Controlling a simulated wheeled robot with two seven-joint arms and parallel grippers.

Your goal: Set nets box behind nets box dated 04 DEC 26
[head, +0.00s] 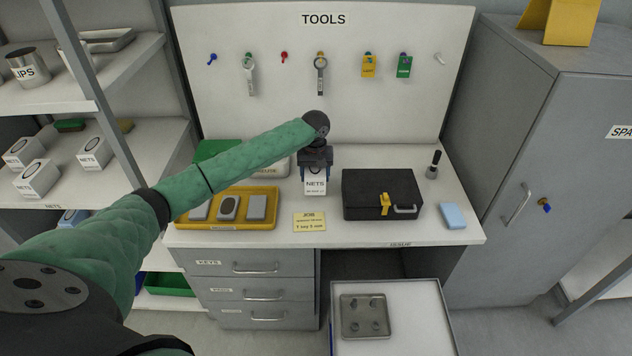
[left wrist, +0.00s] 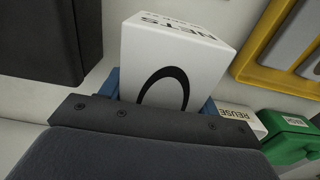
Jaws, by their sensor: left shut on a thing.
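My left gripper (head: 315,163) is shut on a white nets box (head: 315,186) at the desk, between the yellow tray and the black case. In the left wrist view the held nets box (left wrist: 172,62) sits upside down in the picture between the blue fingers, with a black ring mark on its face. Its small date line is too small to read. Several other nets boxes stand on the left shelf, among them a front one (head: 37,179), one at the right (head: 95,152) and one at the back left (head: 23,151). Their dates cannot be read. My right gripper is not in view.
The desk holds a yellow tray (head: 240,221), a yellow job card (head: 309,222), a black case (head: 382,214) and a blue block (head: 452,216). A grey cabinet (head: 540,150) stands at the right.

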